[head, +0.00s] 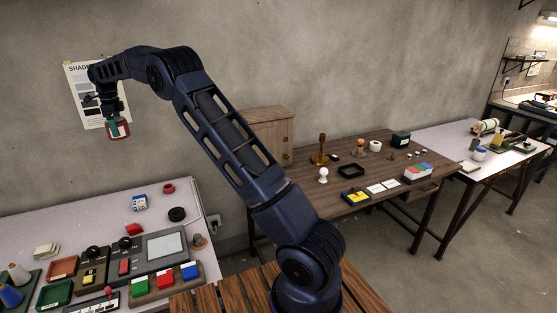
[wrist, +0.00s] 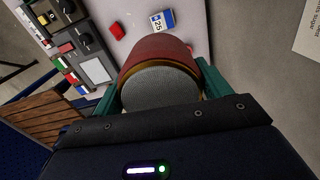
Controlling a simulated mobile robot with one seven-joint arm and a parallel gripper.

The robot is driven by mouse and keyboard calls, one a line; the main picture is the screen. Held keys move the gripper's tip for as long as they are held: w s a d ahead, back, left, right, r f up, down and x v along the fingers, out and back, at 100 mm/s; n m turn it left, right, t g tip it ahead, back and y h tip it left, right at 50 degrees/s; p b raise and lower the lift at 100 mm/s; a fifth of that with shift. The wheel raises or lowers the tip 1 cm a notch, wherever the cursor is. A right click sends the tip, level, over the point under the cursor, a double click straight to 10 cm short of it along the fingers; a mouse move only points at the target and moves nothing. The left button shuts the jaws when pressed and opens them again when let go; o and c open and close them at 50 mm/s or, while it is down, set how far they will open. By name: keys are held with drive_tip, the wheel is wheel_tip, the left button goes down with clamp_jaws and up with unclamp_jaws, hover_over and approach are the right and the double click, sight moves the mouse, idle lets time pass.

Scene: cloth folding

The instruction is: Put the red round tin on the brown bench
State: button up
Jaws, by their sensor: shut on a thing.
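The red round tin (head: 120,134) is held up in the air at the left of the head view, in front of the wall and above the white table. My gripper (head: 114,124) is shut around it, pointing down. In the wrist view the tin (wrist: 158,55) shows a reddish side, a gold-brown rim and a grey mesh-like round face. The green fingers of my gripper (wrist: 160,92) press on its two sides. The brown bench (head: 400,163) stands right of centre in the head view, beyond my arm and well away from the tin.
The brown bench carries a wooden cabinet (head: 266,132), a brass stand (head: 320,152), a white figure (head: 323,175), a dark tray (head: 351,171) and small items, with bare patches between. The white table (head: 70,210) holds a control panel (head: 160,250) and coloured blocks.

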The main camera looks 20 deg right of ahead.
drive_tip(key=w+d, duration=0.1)
drive_tip(key=d, duration=4)
drive_tip(key=s+d, duration=1)
drive_tip(key=d, duration=0.5)
drive_tip(key=s+d, duration=1)
drive_tip(key=d, duration=0.6)
drive_tip(key=shift+m, duration=0.4)
wheel_tip(320, 180, down, 32)
drive_tip(key=shift+w+a+r, duration=0.1)
drive_tip(key=shift+w+a, duration=0.05)
drive_tip(key=o, duration=1)
drive_tip(key=shift+f, duration=0.2)
drive_tip(key=o, duration=0.4)
